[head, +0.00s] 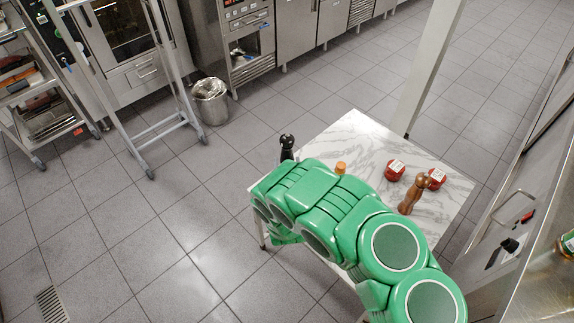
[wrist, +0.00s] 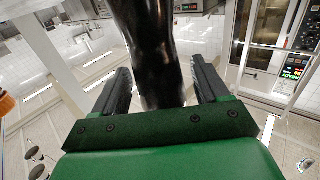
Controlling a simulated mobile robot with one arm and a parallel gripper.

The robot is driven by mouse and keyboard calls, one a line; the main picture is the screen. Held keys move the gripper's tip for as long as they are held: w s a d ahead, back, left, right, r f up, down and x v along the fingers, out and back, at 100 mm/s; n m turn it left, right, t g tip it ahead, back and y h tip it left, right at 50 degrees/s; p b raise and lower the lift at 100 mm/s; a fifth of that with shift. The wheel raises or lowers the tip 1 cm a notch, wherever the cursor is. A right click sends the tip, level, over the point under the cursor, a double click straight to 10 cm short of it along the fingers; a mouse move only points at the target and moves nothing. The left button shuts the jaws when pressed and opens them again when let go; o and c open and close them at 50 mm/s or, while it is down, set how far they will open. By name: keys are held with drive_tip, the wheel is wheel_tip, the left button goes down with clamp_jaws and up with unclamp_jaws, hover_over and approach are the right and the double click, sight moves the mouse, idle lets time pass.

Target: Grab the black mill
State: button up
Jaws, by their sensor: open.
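The black mill (head: 287,146) stands upright at the far left corner of the marble-topped table. In the head view only its upper part shows above my green arm. In the wrist view the black mill (wrist: 148,50) is large and glossy, between the two fingers of my gripper (wrist: 160,85). The fingers are apart, one on each side of the mill. A gap shows beside the right finger; I cannot tell whether the left finger touches it. In the head view my gripper is hidden behind the arm.
The marble table (head: 350,135) also bears a brown wooden mill (head: 413,194), two red-lidded jars (head: 395,169) and an orange-capped bottle (head: 340,168). A white post (head: 428,70) rises behind the table. A metal bin (head: 210,101) stands on the tiled floor at the back left.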

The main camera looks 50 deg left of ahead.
drive_tip(key=shift+x, duration=1.1)
drive_tip(key=c, duration=1.3)
drive_tip(key=shift+o, duration=0.2)
drive_tip(key=shift+r, duration=0.1)
